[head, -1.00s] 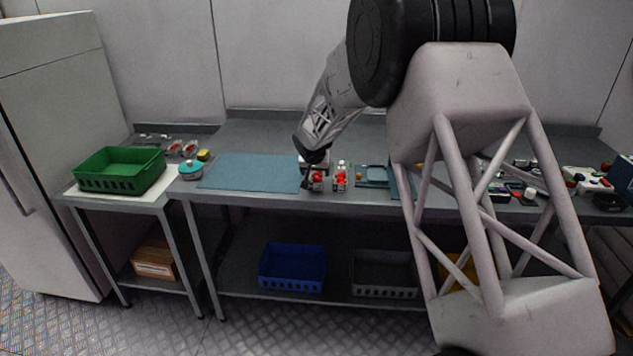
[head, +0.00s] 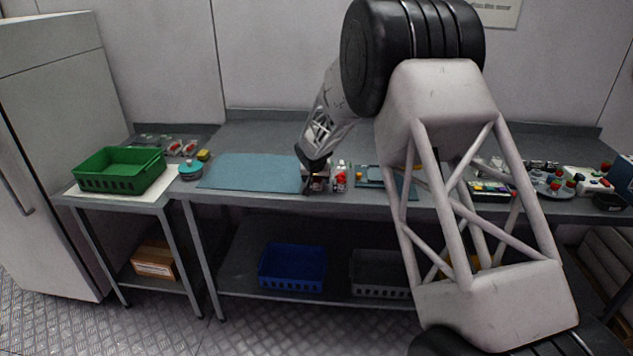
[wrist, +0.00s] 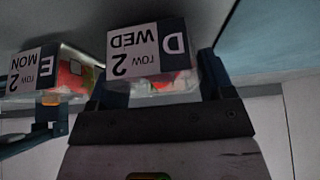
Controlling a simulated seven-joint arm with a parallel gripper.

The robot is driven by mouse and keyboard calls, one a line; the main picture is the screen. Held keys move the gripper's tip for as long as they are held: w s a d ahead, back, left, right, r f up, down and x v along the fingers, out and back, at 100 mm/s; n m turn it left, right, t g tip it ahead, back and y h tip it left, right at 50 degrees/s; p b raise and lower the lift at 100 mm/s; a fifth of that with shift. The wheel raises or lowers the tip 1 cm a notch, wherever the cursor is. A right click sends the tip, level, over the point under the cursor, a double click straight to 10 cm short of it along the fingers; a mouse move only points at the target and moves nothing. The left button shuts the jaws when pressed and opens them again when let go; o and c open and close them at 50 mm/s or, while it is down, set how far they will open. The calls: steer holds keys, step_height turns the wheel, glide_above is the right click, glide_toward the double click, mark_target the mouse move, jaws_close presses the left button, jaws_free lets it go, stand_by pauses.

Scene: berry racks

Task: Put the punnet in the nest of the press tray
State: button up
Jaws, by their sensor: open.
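Two clear punnets with red fruit stand side by side near the bench's front edge. In the wrist view, the nearer punnet (wrist: 166,84) has a label reading D, WED, row 2, upside down in the picture. The other punnet (wrist: 72,77) is labelled E, MON, row 2; it also shows in the head view (head: 341,183). My gripper (wrist: 153,88) is open, with one finger on each side of the D punnet; I cannot tell whether they touch it. In the head view my gripper (head: 313,176) mostly hides that punnet. A blue frame (head: 371,183), apparently the press tray, lies right of the punnets.
A blue mat (head: 250,172) lies left of the punnets, clear on top. A green crate (head: 120,178) and a teal-lidded pot (head: 190,171) are farther left. Several small items and a white control box (head: 578,180) crowd the bench's right side.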

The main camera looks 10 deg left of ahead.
steer(key=c, duration=0.8)
steer(key=shift+r, duration=0.2)
steer(key=shift+r, duration=0.55)
step_height(320, 180, up, 2)
steer(key=shift+r, duration=0.15)
steer(key=s+d, duration=0.1)
steer(key=s, duration=0.4)
steer(key=s+d, duration=0.2)
steer(key=s, duration=0.3)
steer(key=s+d+r, duration=0.1)
steer(key=s, duration=0.4)
steer(key=shift+s+d+r, duration=0.1)
steer(key=shift+s+d, duration=0.05)
steer(key=shift+d, duration=0.15)
